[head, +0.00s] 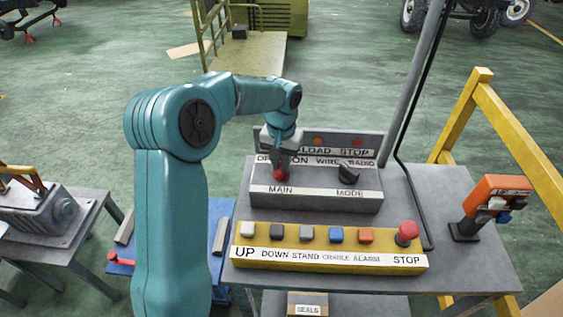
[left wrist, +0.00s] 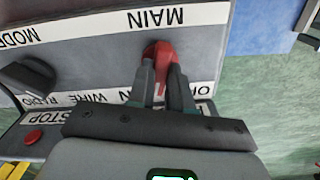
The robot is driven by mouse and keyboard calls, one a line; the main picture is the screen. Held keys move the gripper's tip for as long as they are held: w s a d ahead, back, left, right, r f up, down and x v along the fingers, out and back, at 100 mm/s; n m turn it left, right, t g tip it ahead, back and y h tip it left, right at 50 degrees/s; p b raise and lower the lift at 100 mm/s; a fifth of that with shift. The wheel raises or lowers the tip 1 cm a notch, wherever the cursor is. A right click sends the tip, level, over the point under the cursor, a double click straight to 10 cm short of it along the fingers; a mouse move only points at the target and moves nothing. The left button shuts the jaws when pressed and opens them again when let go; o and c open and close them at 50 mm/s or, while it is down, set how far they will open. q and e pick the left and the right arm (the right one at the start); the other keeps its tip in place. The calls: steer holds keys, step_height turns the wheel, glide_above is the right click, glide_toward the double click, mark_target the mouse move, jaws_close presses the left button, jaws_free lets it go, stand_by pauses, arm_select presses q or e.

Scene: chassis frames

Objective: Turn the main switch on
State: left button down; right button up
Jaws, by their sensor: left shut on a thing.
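The main switch (head: 281,175) is a red knob on the grey control box (head: 330,202), above the label MAIN and below the partly covered OFF and ON labels. My left gripper (head: 282,163) reaches down over it. In the left wrist view, upside down, the two fingers of the left gripper (left wrist: 163,88) are closed on the sides of the red main switch (left wrist: 158,53). The fingers hide part of the knob, so I cannot tell clearly which label it points to. My right gripper is not in view.
A black MODE knob (head: 348,173) sits right of the switch. In front is a yellow panel (head: 330,262) with several buttons and a red stop button (head: 407,232). An orange pendant (head: 495,198) stands at right. A grey pole (head: 412,80) rises behind the table (head: 455,270).

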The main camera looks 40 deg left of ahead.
arm_select(q)
steer(key=m, duration=0.5)
steer(key=shift+w+a+r+m, duration=0.1)
steer(key=shift+w+r+m, duration=0.05)
steer(key=shift+m, duration=0.25)
stand_by(0.4)
steer(key=c, duration=1)
jaws_free()
steer(key=shift+w, duration=0.1)
steer(key=shift+c, duration=0.2)
steer(key=shift+r, duration=0.3)
step_height(320, 180, up, 16)
steer(key=shift+f, duration=0.2)
